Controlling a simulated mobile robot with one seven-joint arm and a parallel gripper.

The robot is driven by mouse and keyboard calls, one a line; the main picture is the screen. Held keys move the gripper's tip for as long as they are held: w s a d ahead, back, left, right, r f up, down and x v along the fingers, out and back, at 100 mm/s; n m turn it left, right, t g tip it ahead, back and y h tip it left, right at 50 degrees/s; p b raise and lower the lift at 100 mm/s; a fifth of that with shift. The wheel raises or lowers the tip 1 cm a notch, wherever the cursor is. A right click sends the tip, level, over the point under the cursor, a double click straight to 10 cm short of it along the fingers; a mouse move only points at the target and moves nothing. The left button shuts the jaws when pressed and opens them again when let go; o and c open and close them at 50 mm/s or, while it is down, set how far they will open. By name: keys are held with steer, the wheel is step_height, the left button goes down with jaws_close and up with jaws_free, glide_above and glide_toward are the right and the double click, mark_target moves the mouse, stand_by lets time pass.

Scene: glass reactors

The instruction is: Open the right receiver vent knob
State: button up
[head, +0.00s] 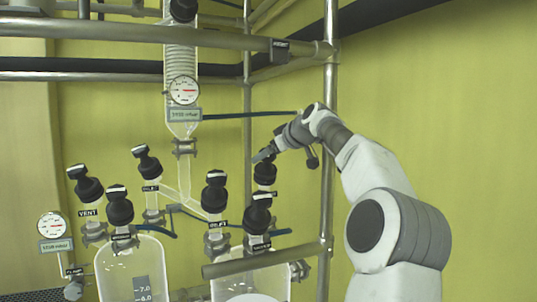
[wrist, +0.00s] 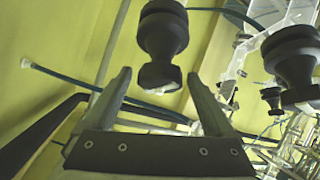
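The right receiver vent knob (head: 265,174) appears to be the black knob at the right of the group in the head view, above the right vessel; its label is too small to read. My gripper (head: 264,154) is at the top of this knob and partly overlaps it. In the wrist view the black knob (wrist: 163,36) is ahead, with its flat handle between the spread fingers of my gripper (wrist: 158,77). The fingers are open, with a gap on both sides of the handle. I cannot tell whether the handle is fully between them in depth.
Other black knobs stand close by, including one in front (head: 257,215) and one to the left (head: 215,192). Another knob (wrist: 293,62) is right in the wrist view. A vertical steel pipe (head: 328,160) stands beside my arm. Free room lies right of it.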

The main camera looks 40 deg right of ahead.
steer(key=b+v, duration=0.2)
steer(key=v, duration=0.5)
steer(key=shift+s+r, duration=0.2)
steer(key=shift+s, duration=0.05)
